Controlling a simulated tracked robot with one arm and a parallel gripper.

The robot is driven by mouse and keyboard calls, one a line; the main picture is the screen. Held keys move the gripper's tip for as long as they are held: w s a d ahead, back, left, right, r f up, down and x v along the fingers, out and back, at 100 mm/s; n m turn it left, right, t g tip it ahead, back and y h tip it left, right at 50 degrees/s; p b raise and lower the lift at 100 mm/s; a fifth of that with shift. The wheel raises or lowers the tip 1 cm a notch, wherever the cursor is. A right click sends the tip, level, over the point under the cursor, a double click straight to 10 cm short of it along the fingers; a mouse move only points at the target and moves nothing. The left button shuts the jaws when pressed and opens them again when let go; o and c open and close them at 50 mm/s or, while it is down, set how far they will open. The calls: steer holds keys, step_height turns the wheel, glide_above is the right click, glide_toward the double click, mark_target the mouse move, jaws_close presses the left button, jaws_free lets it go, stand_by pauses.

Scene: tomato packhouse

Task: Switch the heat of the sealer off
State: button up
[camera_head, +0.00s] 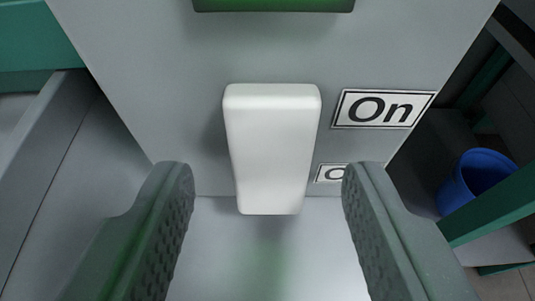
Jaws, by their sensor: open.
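The sealer's grey front panel (150,70) fills the middle of the view. A white switch lever (272,145) stands out from it, with its wide end up beside the "On" label (383,108). A second label (330,173) sits lower, mostly hidden behind my right finger; only its first letter shows. My gripper (269,185) is open, with one dark ribbed finger on each side of the lever's lower part. Neither finger appears to touch the lever. How deep the fingers reach relative to it is hard to tell.
A dark green bar (274,5) crosses the panel at the top edge. A pale grey surface (265,270) lies below the panel. Green and grey frame parts stand at the left. A blue bucket (468,180) and a green beam (490,216) are at the right.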

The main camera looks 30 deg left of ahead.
steer(key=shift+w+a+f, duration=0.1)
steer(key=shift+w+a, duration=0.05)
steer(key=shift+w, duration=0.05)
steer(key=c, duration=1)
steer(key=shift+f+t+y+b, duration=0.25)
steer(key=shift+t+y+b, duration=0.05)
steer(key=shift+b, duration=0.65)
steer(key=f+t+y+b, duration=0.1)
steer(key=b, duration=0.3)
steer(key=shift+s+t, duration=0.1)
steer(key=shift+t, duration=0.3)
steer(key=shift+r+t+y+b, duration=0.15)
steer(key=shift+t+y+b, duration=0.25)
steer(key=shift+t+b, duration=0.3)
